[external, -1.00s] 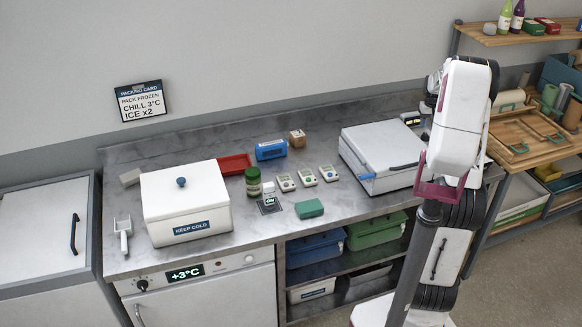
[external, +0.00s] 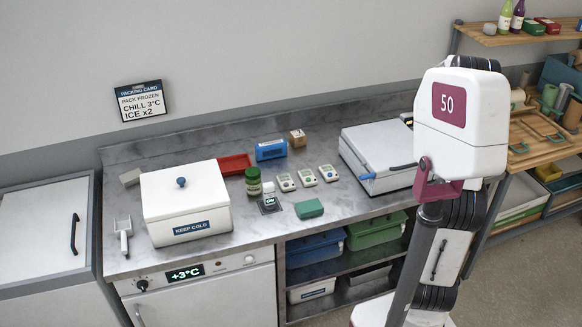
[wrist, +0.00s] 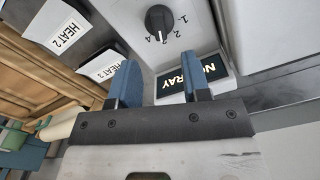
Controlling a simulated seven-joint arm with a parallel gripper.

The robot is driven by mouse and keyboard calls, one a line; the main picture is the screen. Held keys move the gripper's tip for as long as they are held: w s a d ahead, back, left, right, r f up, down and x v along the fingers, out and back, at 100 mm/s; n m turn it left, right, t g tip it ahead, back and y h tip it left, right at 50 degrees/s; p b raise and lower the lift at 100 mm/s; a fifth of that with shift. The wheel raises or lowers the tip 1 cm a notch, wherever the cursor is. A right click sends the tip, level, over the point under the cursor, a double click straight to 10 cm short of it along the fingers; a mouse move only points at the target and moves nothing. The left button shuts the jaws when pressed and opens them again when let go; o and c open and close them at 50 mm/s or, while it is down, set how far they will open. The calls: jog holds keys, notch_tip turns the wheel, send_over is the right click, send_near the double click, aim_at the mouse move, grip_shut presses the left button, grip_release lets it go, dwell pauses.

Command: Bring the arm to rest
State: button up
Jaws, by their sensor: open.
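My arm stands at the right in the external view, its white link marked 50 (external: 448,104) facing the camera. My gripper (wrist: 158,82) shows in the wrist view with its two blue fingers apart and nothing between them. It is hidden in the external view.
A lidded white box (external: 183,205), a green jar (external: 253,182) and a white press-like unit (external: 378,155) stand on the metal counter (external: 325,235). A wooden shelf rack (external: 540,135) stands at the right.

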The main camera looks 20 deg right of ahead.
jog(key=s+a+r+n, duration=0.1)
jog(key=s+a+r, duration=0.2)
jog(key=s+a, duration=0.35)
jog(key=s+a+r+t, duration=0.1)
jog(key=s+a+r, duration=0.15)
jog(key=a, duration=0.75)
jog(key=s+a+r+n, duration=0.1)
jog(key=s+a+r, duration=0.2)
jog(key=s+a, duration=0.35)
jog(key=s+a+f+n, duration=0.1)
jog(key=s+a+f, duration=0.1)
jog(key=s+a, duration=0.6)
jog(key=s+a+f+t, duration=0.1)
jog(key=s+a+f, duration=0.1)
jog(key=s+a, duration=0.6)
jog(key=s, duration=0.5)
jog(key=shift+s+n+t, duration=0.3)
jog(key=shift+n, duration=0.1)
jog(key=shift+w+r, duration=0.1)
dwell(0.5)
